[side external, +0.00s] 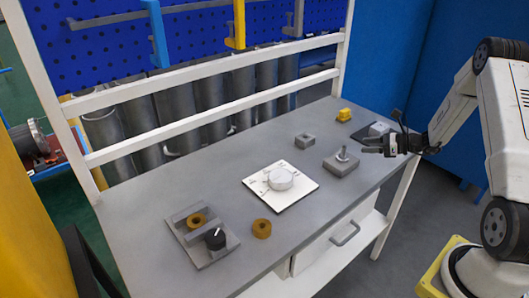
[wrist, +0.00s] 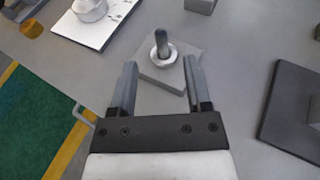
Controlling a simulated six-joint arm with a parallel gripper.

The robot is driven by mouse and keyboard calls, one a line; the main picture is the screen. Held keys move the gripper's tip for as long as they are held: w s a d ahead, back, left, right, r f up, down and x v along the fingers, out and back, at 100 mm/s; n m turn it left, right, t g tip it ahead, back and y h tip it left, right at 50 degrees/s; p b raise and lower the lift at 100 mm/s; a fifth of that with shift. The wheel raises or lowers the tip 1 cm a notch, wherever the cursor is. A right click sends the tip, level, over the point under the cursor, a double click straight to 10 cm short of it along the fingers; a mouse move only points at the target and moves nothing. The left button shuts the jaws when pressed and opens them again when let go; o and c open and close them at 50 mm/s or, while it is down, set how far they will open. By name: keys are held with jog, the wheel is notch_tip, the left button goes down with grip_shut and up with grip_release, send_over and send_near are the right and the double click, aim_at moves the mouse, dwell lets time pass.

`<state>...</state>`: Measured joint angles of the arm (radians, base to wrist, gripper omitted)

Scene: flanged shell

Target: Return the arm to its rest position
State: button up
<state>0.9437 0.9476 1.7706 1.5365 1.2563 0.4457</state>
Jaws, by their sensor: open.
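My gripper (side external: 374,146) is at the right end of the grey table in the side view, close to the tabletop's right edge. In the wrist view its two fingers (wrist: 160,82) are spread apart with nothing between their tips. A grey square block with an upright peg and a ring around the peg's base (wrist: 165,55) sits just beyond the fingertips. The same pegged block (side external: 342,161) stands left of my gripper in the side view. I cannot tell the exact gap between fingers and block.
A white plate (side external: 255,187) with a round white part lies mid-table. A grey fixture (side external: 190,235) with a black knob and a brown ring (side external: 261,228) are at the left. A small grey block (side external: 304,140), a yellow part (side external: 344,114) and a dark plate (wrist: 292,108) are nearby.

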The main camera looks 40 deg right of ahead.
jog(key=s+a+r+n+g+h, duration=0.2)
jog(key=s+a+n+g, duration=0.1)
jog(key=a+n, duration=0.6)
jog(key=s+a+r+n+g+h, duration=0.2)
jog(key=s+a+n, duration=0.3)
jog(key=a+n, duration=0.4)
jog(key=s+a+r+n+g+h, duration=0.2)
jog(key=s+a+n+g+h, duration=0.1)
jog(key=a+n, duration=0.6)
jog(key=s+n+g, duration=0.1)
jog(key=n+g, duration=0.1)
jog(key=n, duration=0.1)
jog(key=shift+s+r, duration=0.15)
jog(key=shift+r, duration=0.15)
jog(key=shift+a, duration=0.1)
